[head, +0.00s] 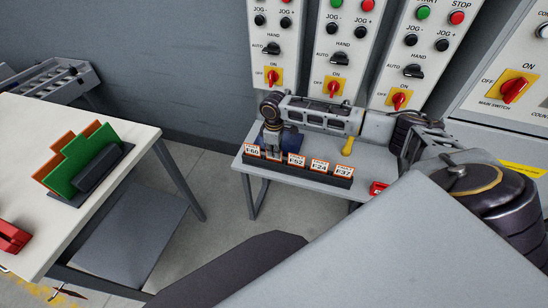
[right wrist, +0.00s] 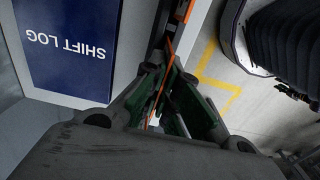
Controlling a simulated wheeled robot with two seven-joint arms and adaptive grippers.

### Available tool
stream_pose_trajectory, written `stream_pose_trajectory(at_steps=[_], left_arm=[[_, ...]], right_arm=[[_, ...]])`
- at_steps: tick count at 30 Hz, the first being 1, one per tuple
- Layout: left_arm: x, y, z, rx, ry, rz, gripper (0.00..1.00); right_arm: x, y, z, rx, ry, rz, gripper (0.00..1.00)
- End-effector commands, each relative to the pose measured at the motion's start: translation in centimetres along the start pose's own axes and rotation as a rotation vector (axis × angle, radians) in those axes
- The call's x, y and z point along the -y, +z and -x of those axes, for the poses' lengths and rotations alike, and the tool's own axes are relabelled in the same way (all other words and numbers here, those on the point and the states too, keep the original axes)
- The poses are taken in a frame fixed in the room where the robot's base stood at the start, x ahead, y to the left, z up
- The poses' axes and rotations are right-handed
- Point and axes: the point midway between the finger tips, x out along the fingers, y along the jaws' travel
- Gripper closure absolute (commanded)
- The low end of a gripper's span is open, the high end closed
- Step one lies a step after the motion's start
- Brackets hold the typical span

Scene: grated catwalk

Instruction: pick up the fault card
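Several white fault cards with orange edges stand in a dark rack (head: 312,174) on the small grey table. They read F-66 (head: 253,151), F-52 (head: 296,159), F-24 (head: 319,165) and F-37 (head: 343,171). My right gripper (head: 273,152) points down at the rack's left end, beside the F-66 card. In the right wrist view an orange card edge (right wrist: 171,48) runs between the close-set fingers of this gripper (right wrist: 165,75). I cannot tell whether they press on it. My left gripper is not in view.
A blue shift log (right wrist: 68,45) lies close beside the right gripper. A yellow-handled object (head: 347,146) and a red item (head: 378,188) are on the small table. A larger table (head: 125,137) with a green and orange stand (head: 85,163) is left. Control panels (head: 345,60) line the wall.

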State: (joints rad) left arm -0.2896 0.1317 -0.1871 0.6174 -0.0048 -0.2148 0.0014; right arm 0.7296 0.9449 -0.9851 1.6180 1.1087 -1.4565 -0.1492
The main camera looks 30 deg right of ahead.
Motion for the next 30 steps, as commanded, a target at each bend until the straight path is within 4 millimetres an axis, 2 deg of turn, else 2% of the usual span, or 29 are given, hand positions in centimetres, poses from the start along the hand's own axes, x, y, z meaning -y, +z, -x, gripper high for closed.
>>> stream_pose_trajectory(at_steps=[8,14,24,30], left_arm=[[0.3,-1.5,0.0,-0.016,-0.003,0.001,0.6],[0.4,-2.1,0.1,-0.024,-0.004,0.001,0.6],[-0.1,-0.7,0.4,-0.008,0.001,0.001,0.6],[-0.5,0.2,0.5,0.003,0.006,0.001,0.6]], right_arm=[[0.0,-0.1,0.6,-0.002,0.0,0.0,1.0],[0.0,-0.1,2.5,-0.002,0.001,0.001,1.0],[-0.1,-0.1,7.5,-0.002,0.001,0.0,1.0],[0.0,0.0,9.4,-0.001,0.0,0.0,1.0]])
